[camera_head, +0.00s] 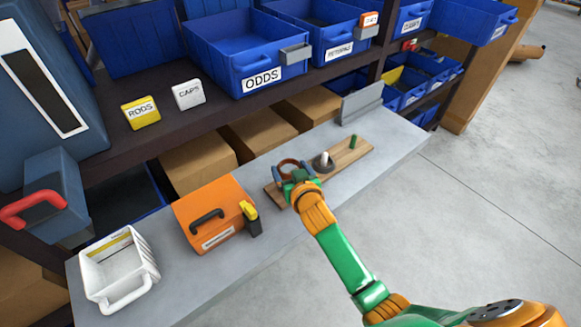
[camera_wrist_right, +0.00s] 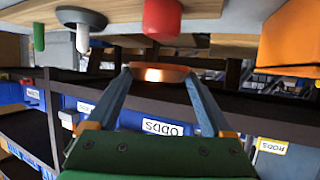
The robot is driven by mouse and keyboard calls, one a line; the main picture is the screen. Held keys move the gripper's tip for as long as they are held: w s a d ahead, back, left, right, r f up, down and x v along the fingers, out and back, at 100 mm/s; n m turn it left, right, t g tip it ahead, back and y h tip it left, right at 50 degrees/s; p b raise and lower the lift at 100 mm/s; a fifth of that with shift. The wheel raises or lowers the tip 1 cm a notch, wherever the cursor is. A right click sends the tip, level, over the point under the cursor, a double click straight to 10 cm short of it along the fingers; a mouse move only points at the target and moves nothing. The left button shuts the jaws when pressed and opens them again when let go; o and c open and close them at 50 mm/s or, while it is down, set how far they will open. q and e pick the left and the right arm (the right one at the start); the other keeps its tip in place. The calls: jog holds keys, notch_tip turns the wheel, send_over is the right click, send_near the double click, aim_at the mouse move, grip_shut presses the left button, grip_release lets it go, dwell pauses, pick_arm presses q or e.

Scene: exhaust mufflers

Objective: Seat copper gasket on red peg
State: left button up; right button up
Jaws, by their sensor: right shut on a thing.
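My right gripper (camera_head: 291,174) is shut on the copper gasket (camera_head: 287,163), a ring, over the left end of the wooden peg board (camera_head: 368,152). In the right wrist view, which is upside down, the fingers (camera_wrist_right: 158,80) pinch the gasket (camera_wrist_right: 158,73) at its two sides. There the red peg (camera_wrist_right: 162,18) stands from the board, and the gasket is apart from its free end. The red peg is hidden in the head view. A white peg (camera_head: 324,157) with a grey disc around its base and a green peg (camera_head: 352,142) stand farther right. My left gripper is out of view.
An orange case (camera_head: 215,211) with a black handle, a black and yellow item (camera_head: 251,220) and a white basket (camera_head: 119,271) stand on the grey bench left of the board. A grey bracket (camera_head: 361,104) is behind it. Blue bins (camera_head: 244,50) line the shelf above.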

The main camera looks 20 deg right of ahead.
notch_tip(320, 180, down, 2)
jog(key=shift+b, duration=0.4)
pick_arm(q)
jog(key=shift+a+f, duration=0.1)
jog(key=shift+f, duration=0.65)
pick_arm(e)
jog(key=shift+a+r, duration=0.1)
pick_arm(q)
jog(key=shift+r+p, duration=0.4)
jog(key=shift+p, duration=0.05)
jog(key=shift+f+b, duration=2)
pick_arm(e)
jog(key=shift+f, duration=2.4)
jog(key=o, duration=1.1)
